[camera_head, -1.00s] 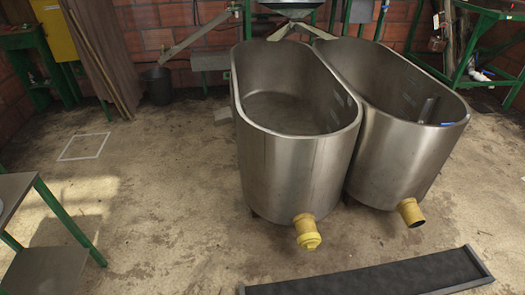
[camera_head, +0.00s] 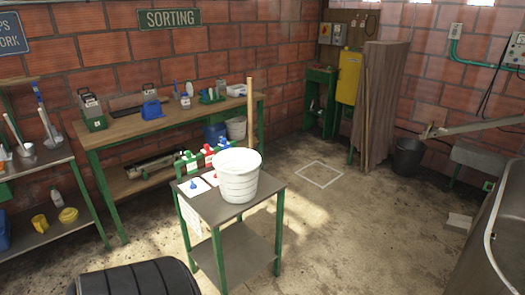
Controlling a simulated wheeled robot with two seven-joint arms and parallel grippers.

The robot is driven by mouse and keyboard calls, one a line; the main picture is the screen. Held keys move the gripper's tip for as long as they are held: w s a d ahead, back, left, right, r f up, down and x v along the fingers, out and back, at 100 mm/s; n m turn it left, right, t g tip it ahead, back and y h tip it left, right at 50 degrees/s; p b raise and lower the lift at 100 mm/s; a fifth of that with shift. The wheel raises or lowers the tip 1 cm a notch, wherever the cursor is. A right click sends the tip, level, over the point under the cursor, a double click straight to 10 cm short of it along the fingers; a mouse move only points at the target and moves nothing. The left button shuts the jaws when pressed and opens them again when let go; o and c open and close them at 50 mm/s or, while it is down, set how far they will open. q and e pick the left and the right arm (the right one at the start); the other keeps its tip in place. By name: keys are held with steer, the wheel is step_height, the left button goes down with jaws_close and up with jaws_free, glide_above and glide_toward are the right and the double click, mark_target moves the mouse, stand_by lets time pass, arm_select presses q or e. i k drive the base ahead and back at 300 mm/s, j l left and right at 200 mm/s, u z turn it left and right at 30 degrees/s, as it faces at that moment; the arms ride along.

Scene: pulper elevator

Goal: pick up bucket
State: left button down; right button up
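A white ribbed bucket (camera_head: 237,178) stands upright on a small green-legged table (camera_head: 262,190) in the middle of the head view. A dark bucket (camera_head: 408,158) stands on the floor by the brick wall at the right. Another pale bucket (camera_head: 236,128) shows on the lower shelf of the workbench, partly hidden. Neither of my grippers is in view.
Beside the white bucket are small red, blue and green items. A long workbench (camera_head: 165,126) runs along the wall, with shelving at far left. A dark ribbed object (camera_head: 137,279) fills the bottom left. A steel tank (camera_head: 492,255) stands at right. Floor around the marked square (camera_head: 320,174) is clear.

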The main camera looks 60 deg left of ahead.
mark_target(237, 169)
steer(key=u, duration=2)
steer(key=i+j, duration=0.35)
steer(key=j, duration=0.1)
